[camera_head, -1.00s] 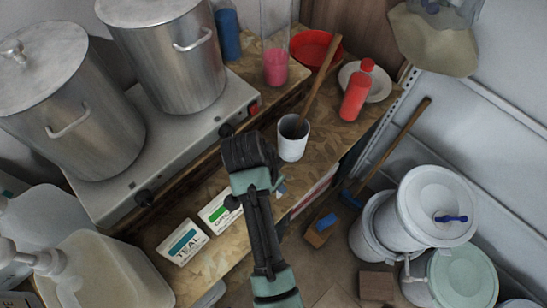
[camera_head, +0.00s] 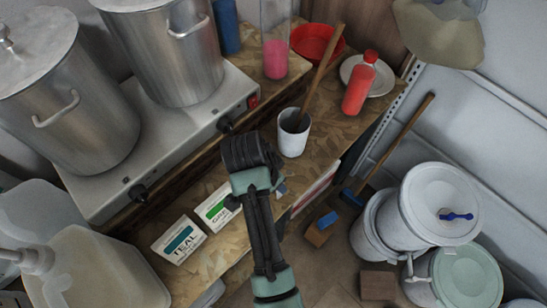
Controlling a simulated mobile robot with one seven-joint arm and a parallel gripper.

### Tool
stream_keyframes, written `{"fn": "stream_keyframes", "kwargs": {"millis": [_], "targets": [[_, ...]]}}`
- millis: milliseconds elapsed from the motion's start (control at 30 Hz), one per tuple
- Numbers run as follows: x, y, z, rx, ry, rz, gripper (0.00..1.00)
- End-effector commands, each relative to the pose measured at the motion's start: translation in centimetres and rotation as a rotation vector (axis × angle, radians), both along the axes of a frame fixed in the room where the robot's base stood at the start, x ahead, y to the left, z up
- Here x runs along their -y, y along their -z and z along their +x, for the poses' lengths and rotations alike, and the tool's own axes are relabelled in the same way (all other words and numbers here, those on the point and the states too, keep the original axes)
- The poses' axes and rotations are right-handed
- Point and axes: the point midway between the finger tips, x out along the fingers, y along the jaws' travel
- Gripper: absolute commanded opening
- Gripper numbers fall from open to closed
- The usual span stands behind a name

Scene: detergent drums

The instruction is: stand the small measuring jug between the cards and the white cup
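Two cards lie on the wooden worktop, one marked teal (camera_head: 179,240) and one marked green (camera_head: 215,208). The white cup (camera_head: 293,143) stands farther back to the right, with a wooden-handled tool leaning in it. My arm reaches up from the bottom, and its black end joint is over the worktop between the cards and the cup. My gripper's fingers are hidden beneath the arm. A small blue-grey piece (camera_head: 281,189) shows just right of the arm; I cannot tell what it is. I cannot make out the small measuring jug.
Steel pots (camera_head: 165,50) stand on a hotplate (camera_head: 200,130) at the left. A clear cylinder with pink liquid (camera_head: 275,58), a red bowl (camera_head: 315,42) and a red bottle (camera_head: 358,88) are at the back. White drums (camera_head: 440,205) stand right. Large jugs (camera_head: 95,270) are at lower left.

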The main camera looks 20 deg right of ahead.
Motion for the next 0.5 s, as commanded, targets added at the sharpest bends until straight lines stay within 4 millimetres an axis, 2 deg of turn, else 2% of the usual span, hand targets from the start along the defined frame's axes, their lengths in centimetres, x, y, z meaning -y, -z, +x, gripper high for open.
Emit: {"fn": "stream_keyframes", "kwargs": {"millis": [500], "targets": [[0.00, 0.43, 0.02, 0.000, 0.000, 0.000, 0.00]]}}
